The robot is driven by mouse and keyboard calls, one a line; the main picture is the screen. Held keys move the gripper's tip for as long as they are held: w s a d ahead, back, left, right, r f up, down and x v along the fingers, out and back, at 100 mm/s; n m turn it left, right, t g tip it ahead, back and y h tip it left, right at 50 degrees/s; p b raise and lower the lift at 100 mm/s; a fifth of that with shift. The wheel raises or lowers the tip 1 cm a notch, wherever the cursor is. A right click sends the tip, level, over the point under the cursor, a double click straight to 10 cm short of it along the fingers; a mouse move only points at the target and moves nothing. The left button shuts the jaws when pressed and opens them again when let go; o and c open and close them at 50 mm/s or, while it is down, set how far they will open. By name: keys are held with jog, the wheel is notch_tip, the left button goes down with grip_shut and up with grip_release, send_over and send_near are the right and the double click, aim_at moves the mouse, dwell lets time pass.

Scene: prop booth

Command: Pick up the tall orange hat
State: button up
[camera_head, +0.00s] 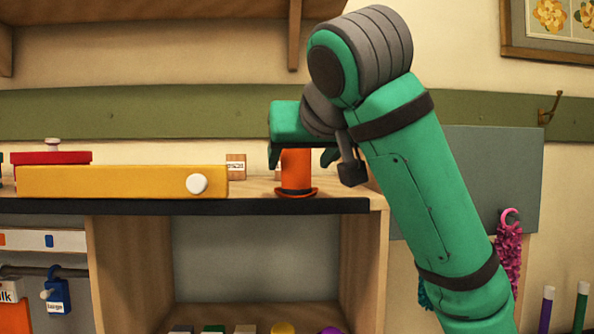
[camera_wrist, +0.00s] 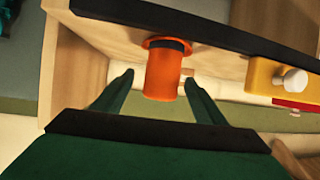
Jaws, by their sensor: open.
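The tall orange hat (camera_head: 297,172) stands upright, brim down, near the front edge of the shelf top, with a dark band just above its brim. In the wrist view the hat (camera_wrist: 163,77) appears upside down between the two fingers, with a gap on each side. My gripper (camera_head: 303,160) is open and over the hat in the head view, one green finger to its left and one to its right. The gripper also shows in the wrist view (camera_wrist: 159,80). The top of the hat is hidden behind the gripper in the head view.
A long yellow box (camera_head: 110,182) with a white knob lies on the shelf top (camera_head: 340,204) left of the hat. A red lidded box (camera_head: 50,158) stands behind it. A small wooden block (camera_head: 236,166) stands behind, left of the hat. Open compartments lie below.

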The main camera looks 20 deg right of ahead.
aim_at(293, 169)
jog(key=shift+w+a+f, duration=0.1)
jog(key=shift+w+f, duration=0.25)
jog(key=shift+w, duration=0.2)
jog(key=shift+x, duration=2.7)
jog(key=shift+r, duration=0.15)
jog(key=shift+c, duration=0.2)
jog(key=c, duration=1.1)
